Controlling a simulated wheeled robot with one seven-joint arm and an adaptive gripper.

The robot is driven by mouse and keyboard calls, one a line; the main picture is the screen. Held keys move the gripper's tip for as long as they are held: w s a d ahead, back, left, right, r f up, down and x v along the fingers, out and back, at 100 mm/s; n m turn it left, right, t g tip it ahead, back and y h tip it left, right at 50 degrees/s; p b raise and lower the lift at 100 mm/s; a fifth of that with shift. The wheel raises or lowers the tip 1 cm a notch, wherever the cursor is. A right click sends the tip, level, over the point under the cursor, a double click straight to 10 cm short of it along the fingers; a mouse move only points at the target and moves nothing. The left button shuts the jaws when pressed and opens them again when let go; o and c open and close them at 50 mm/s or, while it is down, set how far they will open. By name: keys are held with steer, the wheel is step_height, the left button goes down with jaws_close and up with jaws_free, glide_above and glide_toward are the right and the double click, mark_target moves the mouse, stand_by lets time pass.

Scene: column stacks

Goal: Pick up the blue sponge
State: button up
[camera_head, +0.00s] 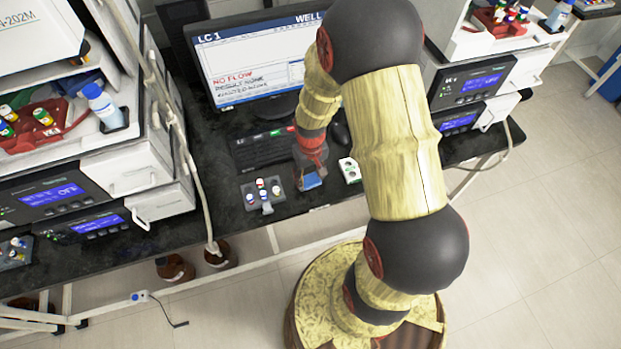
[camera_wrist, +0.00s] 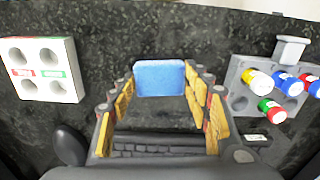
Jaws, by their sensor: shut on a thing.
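The blue sponge (camera_wrist: 160,78) is a small flat block at the tips of my gripper (camera_wrist: 162,90) in the wrist view, between the two fingers. In the head view the blue sponge (camera_head: 311,181) shows just below my gripper (camera_head: 313,168), near the front edge of the black bench. My gripper is shut on it. Whether the sponge touches the bench or hangs just above it I cannot tell.
A grey rack (camera_head: 263,194) with several coloured-cap vials stands left of the gripper; a white holed block (camera_head: 349,170) stands right. Behind are a keyboard (camera_head: 265,148) and a monitor (camera_head: 255,70). Instrument stacks flank both sides of the bench (camera_head: 215,195).

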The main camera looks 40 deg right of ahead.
mark_target(311, 179)
steer(key=shift+r+p, duration=0.3)
steer(key=shift+r, duration=0.35)
step_height(311, 179, up, 2)
steer(key=shift+s+r+p, duration=0.1)
steer(key=shift+r+p, duration=0.15)
steer(key=shift+p, duration=0.35)
steer(key=s+d+r+p, duration=0.3)
steer(key=s+r, duration=0.6)
steer(key=s, duration=0.4)
steer(key=shift+s+d+p, duration=0.2)
steer(key=shift+p, duration=0.2)
steer(key=shift+r, duration=0.1)
steer(key=o, duration=0.3)
steer(key=c, duration=0.5)
